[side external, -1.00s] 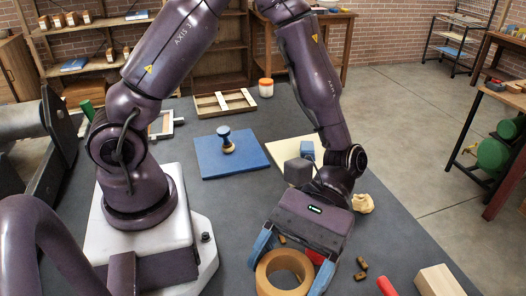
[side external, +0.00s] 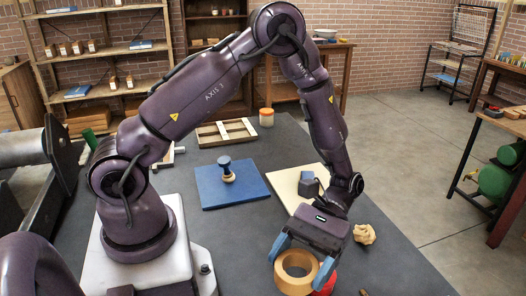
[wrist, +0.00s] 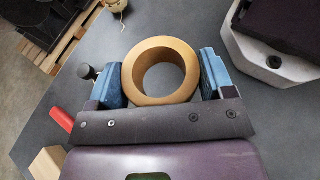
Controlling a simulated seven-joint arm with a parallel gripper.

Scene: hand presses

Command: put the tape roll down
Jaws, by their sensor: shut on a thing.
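The tape roll (side external: 279,276) is a thick tan ring, in the lower middle of the side view. My gripper (side external: 298,266) is shut on it, with blue fingers on opposite sides of its outer rim. The wrist view shows the roll (wrist: 133,72) between the fingers (wrist: 160,78), its open hole facing that camera. Its underside is hidden, and I cannot tell its exact height over the dark grey table (side external: 400,272).
A pale crumpled lump (side external: 365,234), a cream board (side external: 284,184) and a blue board (side external: 222,196) with a stamp (side external: 227,166) lie farther back. A red rod (wrist: 62,119) and wood block (wrist: 47,163) show in the wrist view.

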